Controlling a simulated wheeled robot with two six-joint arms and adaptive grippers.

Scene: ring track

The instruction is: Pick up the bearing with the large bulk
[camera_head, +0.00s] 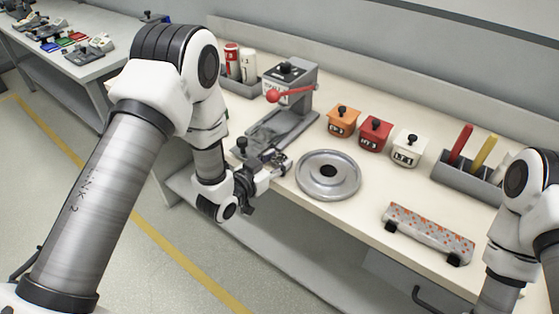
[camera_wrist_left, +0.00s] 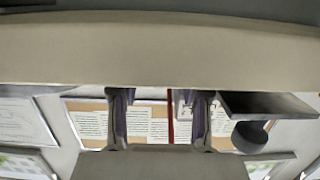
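A large round silver metal ring (camera_head: 313,184) with a dark centre hole lies flat on the bench. It is the only bearing-like thing that I can make out. My left gripper (camera_head: 281,163) is at the front edge of the bench, just left of the ring and apart from it. In the left wrist view its two fingers (camera_wrist_left: 160,118) stand apart with nothing between them. The ring does not show clearly in that view. My right arm comes in at the right edge, with its gripper out of view.
A grey press with a red-knobbed lever (camera_head: 290,95) stands behind my left gripper. Orange (camera_head: 342,121), red (camera_head: 374,134) and white (camera_head: 408,149) lidded boxes stand behind the ring. A patterned bar (camera_head: 429,232) lies right of it. A grey rack (camera_head: 465,182) holds coloured sticks.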

